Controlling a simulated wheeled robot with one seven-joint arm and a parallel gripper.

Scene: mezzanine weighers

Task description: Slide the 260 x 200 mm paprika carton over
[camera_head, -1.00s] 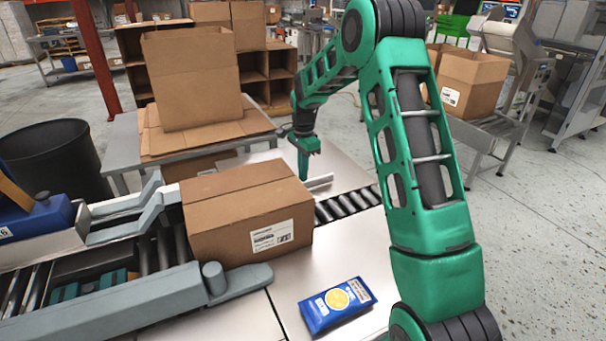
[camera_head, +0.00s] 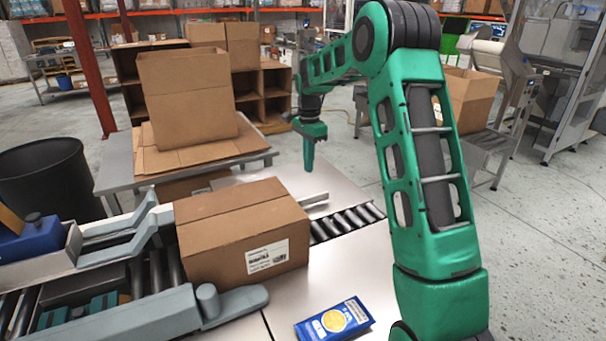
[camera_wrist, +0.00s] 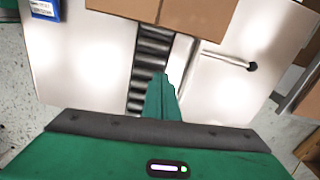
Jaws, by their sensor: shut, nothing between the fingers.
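The brown paprika carton (camera_head: 243,232), taped shut with a white label on its front, sits upright on the roller conveyor between the grey guide arms. In the wrist view the carton (camera_wrist: 170,12) shows at the top edge, its far part out of frame. My gripper (camera_head: 309,168) is shut and empty, pointing down beyond the carton and to its right, apart from it. In the wrist view the closed fingers (camera_wrist: 161,85) are over the rollers, with a gap to the carton.
A blue pouch (camera_head: 334,319) lies on the steel plate in front. Rollers (camera_head: 345,222) run clear to the carton's right. A low metal rail (camera_head: 314,200) lies beyond them. An open carton (camera_head: 188,98) stands on a table behind. A black bin (camera_head: 45,180) is at left.

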